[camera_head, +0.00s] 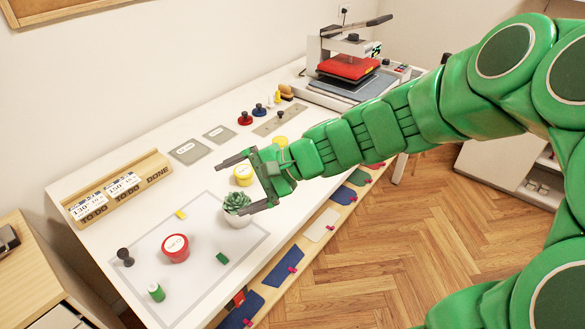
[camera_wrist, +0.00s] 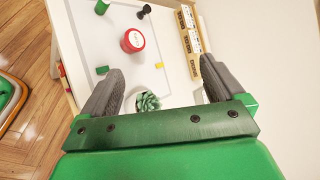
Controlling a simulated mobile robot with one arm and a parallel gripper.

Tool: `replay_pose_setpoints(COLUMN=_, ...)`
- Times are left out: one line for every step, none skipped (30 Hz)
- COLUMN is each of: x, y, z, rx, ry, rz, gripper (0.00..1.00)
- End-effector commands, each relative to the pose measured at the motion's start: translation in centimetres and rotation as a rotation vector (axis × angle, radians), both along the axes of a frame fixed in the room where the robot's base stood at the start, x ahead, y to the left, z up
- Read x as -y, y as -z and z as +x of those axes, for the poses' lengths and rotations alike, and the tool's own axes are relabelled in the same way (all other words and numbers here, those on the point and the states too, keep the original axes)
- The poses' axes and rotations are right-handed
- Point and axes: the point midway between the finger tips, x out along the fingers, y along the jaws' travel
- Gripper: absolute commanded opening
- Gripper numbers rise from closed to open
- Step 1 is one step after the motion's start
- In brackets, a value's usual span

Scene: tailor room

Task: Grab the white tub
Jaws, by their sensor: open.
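The only white container I can make out is a small round pot (camera_head: 238,219) with a green succulent (camera_head: 237,203), on the white table by the corner of a grey-bordered mat. In the wrist view the succulent (camera_wrist: 148,102) shows between my fingers, its pot mostly hidden. My gripper (camera_head: 233,188) is open and empty above the table, its lower finger over the plant in the head view; it also shows in the wrist view (camera_wrist: 161,70). A yellow tub (camera_head: 243,180) with a pale lid lies beyond the fingers. I see no plain white tub.
A red tub (camera_head: 175,250), dark stamp (camera_head: 125,257) and green spool (camera_head: 156,293) stand on the mat (camera_head: 205,275). A wooden rack (camera_head: 118,190) stands behind, a heat press (camera_head: 345,60) at the far end. Colored swatches hang along the front edge.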

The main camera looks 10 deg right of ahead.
Motion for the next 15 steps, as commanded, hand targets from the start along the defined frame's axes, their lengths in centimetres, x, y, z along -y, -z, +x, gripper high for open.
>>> replay_pose_setpoints(x=0.1, y=0.1, z=1.6, rx=-0.025, ry=0.052, rz=0.041, gripper=0.95)
replay_pose_setpoints(x=0.3, y=0.0, z=2.5, rx=-0.039, ry=0.083, rz=0.065, gripper=0.95)
replay_pose_setpoints(x=0.4, y=0.1, z=3.7, rx=-0.06, ry=0.124, rz=0.098, gripper=0.95)
replay_pose_setpoints(x=0.6, y=0.2, z=4.7, rx=-0.077, ry=0.156, rz=0.122, gripper=0.95)
replay_pose_setpoints(x=0.9, y=0.2, z=5.6, rx=-0.093, ry=0.189, rz=0.144, gripper=0.95)
replay_pose_setpoints(x=1.3, y=0.3, z=6.8, rx=-0.114, ry=0.233, rz=0.174, gripper=0.95)
replay_pose_setpoints(x=1.6, y=0.5, z=7.7, rx=-0.132, ry=0.267, rz=0.195, gripper=0.95)
replay_pose_setpoints(x=2.0, y=0.8, z=8.6, rx=-0.15, ry=0.299, rz=0.214, gripper=0.95)
replay_pose_setpoints(x=2.5, y=1.1, z=9.8, rx=-0.177, ry=0.343, rz=0.241, gripper=0.95)
replay_pose_setpoints(x=2.9, y=1.4, z=10.7, rx=-0.196, ry=0.376, rz=0.264, gripper=0.95)
replay_pose_setpoints(x=3.4, y=1.6, z=11.5, rx=-0.215, ry=0.41, rz=0.284, gripper=0.95)
replay_pose_setpoints(x=4.1, y=2.1, z=12.6, rx=-0.243, ry=0.455, rz=0.308, gripper=0.95)
replay_pose_setpoints(x=4.7, y=2.6, z=13.5, rx=-0.265, ry=0.491, rz=0.325, gripper=0.95)
replay_pose_setpoints(x=5.3, y=3.1, z=14.3, rx=-0.288, ry=0.526, rz=0.343, gripper=0.95)
replay_pose_setpoints(x=6.1, y=3.8, z=15.3, rx=-0.318, ry=0.571, rz=0.366, gripper=0.95)
